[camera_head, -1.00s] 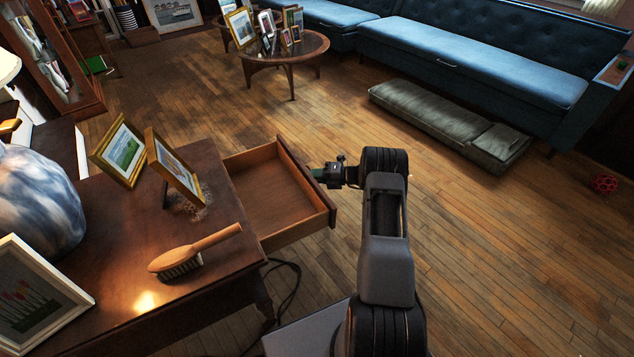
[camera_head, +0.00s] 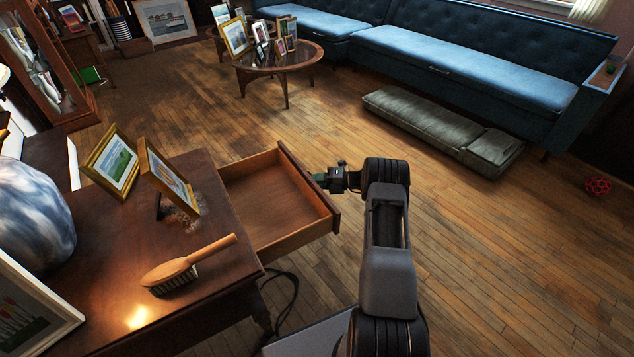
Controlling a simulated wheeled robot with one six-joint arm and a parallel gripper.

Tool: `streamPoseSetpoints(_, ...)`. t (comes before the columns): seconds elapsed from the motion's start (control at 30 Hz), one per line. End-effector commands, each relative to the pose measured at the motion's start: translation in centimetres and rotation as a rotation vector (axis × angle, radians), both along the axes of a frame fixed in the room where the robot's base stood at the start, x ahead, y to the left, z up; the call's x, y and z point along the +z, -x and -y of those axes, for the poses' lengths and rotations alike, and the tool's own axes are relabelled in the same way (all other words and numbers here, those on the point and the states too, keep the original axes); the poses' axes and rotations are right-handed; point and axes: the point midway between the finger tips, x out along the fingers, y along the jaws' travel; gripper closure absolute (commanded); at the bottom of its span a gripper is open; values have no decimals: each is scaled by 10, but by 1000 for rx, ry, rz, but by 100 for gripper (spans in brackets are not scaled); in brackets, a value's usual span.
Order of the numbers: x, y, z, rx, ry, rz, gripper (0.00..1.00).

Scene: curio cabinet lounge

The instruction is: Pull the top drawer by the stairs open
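The wooden drawer (camera_head: 270,200) stands pulled well out from the right side of the dark wooden side table (camera_head: 225,262), and its inside looks empty. My gripper (camera_head: 322,179) is at the outer face of the drawer front, around its middle. The drawer front hides the fingertips and any handle, so I cannot tell whether the fingers are closed on it. No stairs show in this view.
On the table are a hairbrush (camera_head: 185,264), picture frames (camera_head: 168,182) and a blue-white rounded object (camera_head: 32,215). A grey cushion (camera_head: 440,130) lies on the floor before the blue sofa (camera_head: 470,75). A round table (camera_head: 280,60) stands behind.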

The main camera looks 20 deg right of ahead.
Motion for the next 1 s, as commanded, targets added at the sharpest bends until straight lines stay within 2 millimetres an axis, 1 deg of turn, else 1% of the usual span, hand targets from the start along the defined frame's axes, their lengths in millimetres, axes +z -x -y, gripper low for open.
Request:
streamPoseSetpoints(0.13,1,2,4,-2,-1,0,78)
streamPoseSetpoints(0.27,4,9,17,-3,0,-1,78)
streamPoseSetpoints(0.5,12,33,58,-3,0,-1,78)
streamPoseSetpoints(0.7,17,51,89,-2,0,0,78)
streamPoseSetpoints(0.83,19,59,104,-1,0,0,78)
streamPoseSetpoints(1.0,21,65,115,2,0,0,78)
